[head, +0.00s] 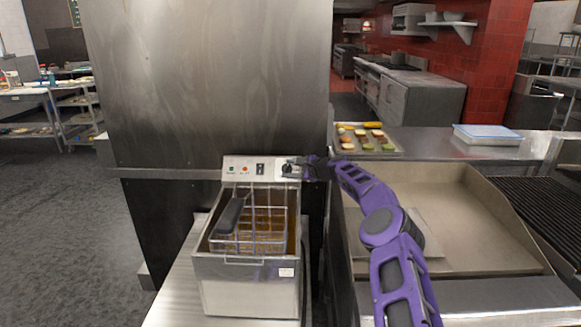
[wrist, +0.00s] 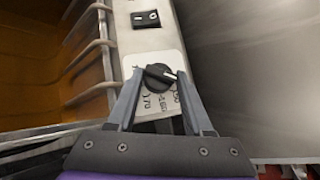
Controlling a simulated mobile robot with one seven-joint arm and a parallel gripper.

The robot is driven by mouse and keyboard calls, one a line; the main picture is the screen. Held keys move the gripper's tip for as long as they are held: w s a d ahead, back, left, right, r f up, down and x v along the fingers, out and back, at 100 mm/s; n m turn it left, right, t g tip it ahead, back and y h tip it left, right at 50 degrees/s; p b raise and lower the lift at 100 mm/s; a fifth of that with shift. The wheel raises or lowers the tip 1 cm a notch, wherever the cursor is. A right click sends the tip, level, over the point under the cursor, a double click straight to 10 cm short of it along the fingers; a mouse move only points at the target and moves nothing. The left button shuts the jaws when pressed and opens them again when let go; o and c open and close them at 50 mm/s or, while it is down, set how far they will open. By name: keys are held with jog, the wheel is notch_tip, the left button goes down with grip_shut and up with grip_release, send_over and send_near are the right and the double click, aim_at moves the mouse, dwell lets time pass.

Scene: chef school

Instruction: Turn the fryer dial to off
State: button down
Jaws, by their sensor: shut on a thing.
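The fryer (head: 246,288) stands on a steel counter at lower centre in the head view, with a wire basket (head: 256,232) in its oil well. Its control panel (head: 246,167) rises at the back. The black dial (wrist: 159,77) is at the panel's end in the wrist view, on a white plate with printed numbers, its white pointer mark toward the right. My gripper (wrist: 158,80) is shut on the dial, one finger at each side. In the head view my gripper (head: 292,168) reaches the panel's right end from the right and mostly covers the dial.
A rocker switch (wrist: 145,18) sits beside the dial on the panel. A tall steel wall (head: 215,85) stands right behind the fryer. A flat griddle (head: 450,200) with raised sides lies to the right, with a tray of food (head: 366,139) behind it.

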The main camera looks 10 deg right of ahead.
jog(key=shift+a+f, duration=0.15)
jog(key=shift+f, duration=0.05)
dwell(0.3)
jog(key=shift+c, duration=1.8)
grip_release()
jog(key=shift+r, duration=0.1)
jog(key=shift+v, duration=0.8)
jog(key=b+v, duration=0.2)
jog(key=v, duration=1.4)
jog(key=shift+w, duration=0.1)
